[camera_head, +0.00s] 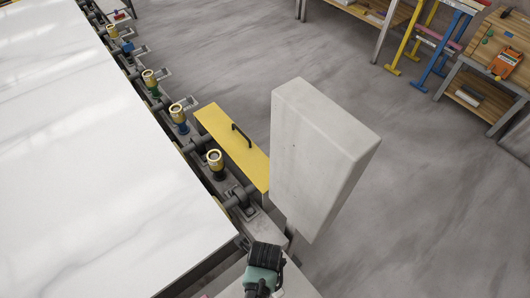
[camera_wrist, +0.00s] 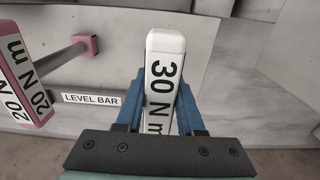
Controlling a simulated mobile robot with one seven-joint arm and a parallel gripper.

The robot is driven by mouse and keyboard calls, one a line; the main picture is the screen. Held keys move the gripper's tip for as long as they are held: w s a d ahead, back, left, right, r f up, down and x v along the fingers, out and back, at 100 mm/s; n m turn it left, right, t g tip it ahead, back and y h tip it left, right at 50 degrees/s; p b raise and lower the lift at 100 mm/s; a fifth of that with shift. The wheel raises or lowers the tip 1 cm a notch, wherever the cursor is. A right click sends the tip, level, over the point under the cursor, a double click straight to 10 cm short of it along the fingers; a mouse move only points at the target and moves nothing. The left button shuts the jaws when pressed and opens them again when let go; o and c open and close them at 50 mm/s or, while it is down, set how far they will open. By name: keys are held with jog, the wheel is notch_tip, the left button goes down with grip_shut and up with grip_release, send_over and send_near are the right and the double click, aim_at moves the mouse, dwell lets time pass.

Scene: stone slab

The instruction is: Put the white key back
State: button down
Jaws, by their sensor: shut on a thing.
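The white key (camera_wrist: 165,62) is a white bar marked "30 N m". In the wrist view it stands between the two blue fingers of my gripper (camera_wrist: 161,108), which is shut on it. Its lower end is hidden by the gripper body, and I cannot make out the key in the head view. My dark and teal wrist shows at the bottom of the head view, by the slab's near corner. I cannot tell whether the key touches the grey panel (camera_wrist: 110,25) behind it.
A pink key (camera_wrist: 22,75) marked "20 N m" is at the left, beside a pink-ended peg (camera_wrist: 86,44). A "LEVEL BAR" label (camera_wrist: 91,98) is on the panel. A grey upright block (camera_head: 320,150), yellow lid (camera_head: 225,135) and white slab (camera_head: 90,150) flank my arm.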

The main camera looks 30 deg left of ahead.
jog(key=shift+f, duration=0.2)
jog(key=shift+f, duration=0.15)
jog(key=c, duration=0.5)
grip_release()
notch_tip(320, 180, up, 12)
jog(key=shift+r, duration=0.15)
dwell(0.6)
